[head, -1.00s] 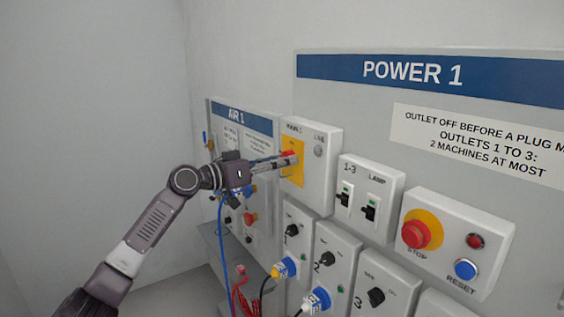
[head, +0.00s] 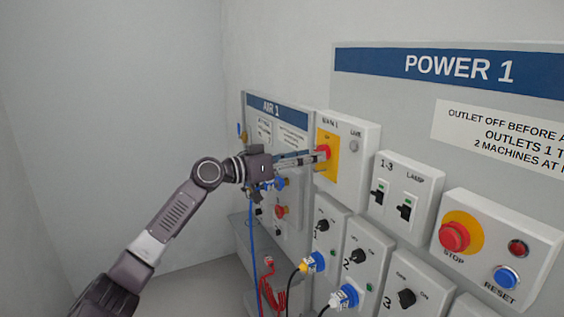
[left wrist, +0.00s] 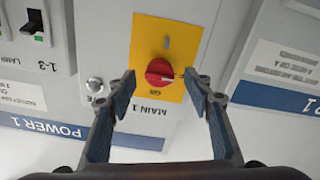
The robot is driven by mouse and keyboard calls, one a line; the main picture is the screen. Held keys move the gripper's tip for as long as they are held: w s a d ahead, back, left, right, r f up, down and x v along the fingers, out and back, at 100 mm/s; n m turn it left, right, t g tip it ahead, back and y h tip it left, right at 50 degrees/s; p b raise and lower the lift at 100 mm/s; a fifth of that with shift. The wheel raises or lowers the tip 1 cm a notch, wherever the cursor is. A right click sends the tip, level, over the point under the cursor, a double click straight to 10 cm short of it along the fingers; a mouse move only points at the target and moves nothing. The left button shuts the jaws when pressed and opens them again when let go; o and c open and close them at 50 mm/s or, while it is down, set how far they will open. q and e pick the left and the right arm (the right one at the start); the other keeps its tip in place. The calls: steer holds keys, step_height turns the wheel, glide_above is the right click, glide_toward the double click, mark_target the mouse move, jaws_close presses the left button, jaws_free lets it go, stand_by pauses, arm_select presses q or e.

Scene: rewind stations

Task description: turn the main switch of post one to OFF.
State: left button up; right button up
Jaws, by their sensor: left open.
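The main switch is a red round knob (left wrist: 159,72) on a yellow plate (left wrist: 143,35), on the grey box marked MAIN 1 (head: 357,165). The wrist view is upside down; a pale mark shows on the knob's right side there, and ON is printed beside its lower edge. In the head view the knob (head: 323,151) is partly behind my fingers. My left gripper (head: 322,157) is open in front of the switch. In the wrist view its fingers (left wrist: 160,82) stand on either side of the knob with gaps, apart from it. My right gripper is not in view.
The LIVE lamp (left wrist: 95,85) sits beside the yellow plate. The 1-3 and LAMP switch box (head: 405,190), the red STOP button (head: 454,236) and the blue RESET button (head: 505,277) are to the right. The AIR 1 panel (head: 291,117) stands left, behind my arm.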

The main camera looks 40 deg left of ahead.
arm_select(q)
steer(key=v, duration=0.9)
steer(key=shift+s, duration=0.1)
stand_by(0.4)
